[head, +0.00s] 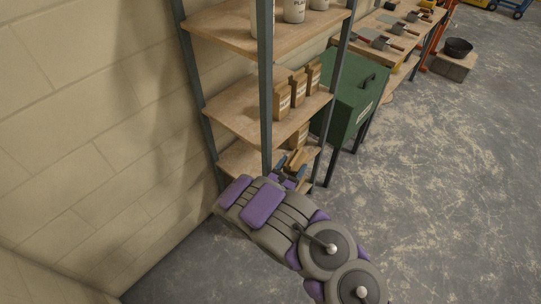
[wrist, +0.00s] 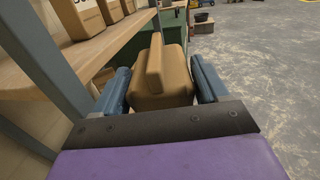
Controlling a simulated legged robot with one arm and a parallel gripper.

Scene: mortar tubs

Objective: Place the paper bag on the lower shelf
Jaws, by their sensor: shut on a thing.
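My gripper (head: 292,170) is shut on a brown paper bag (wrist: 176,80). The bag sits between its blue fingers in the wrist view, and part of it shows past the gripper in the head view (head: 297,158). The lower shelf (head: 238,159) is a wooden board of the metal rack, partly hidden by my arm and a post. The held bag is at the rack's front, near the lower shelf's level; I cannot tell whether it touches the shelf. Another bag (head: 301,135) stands at the back of the lower shelf.
Several paper bags (head: 299,87) stand on the middle shelf (head: 232,108). A rack post (head: 265,95) is close to my gripper. A green cabinet (head: 352,95) stands beyond the rack. The floor (head: 430,190) at right is clear.

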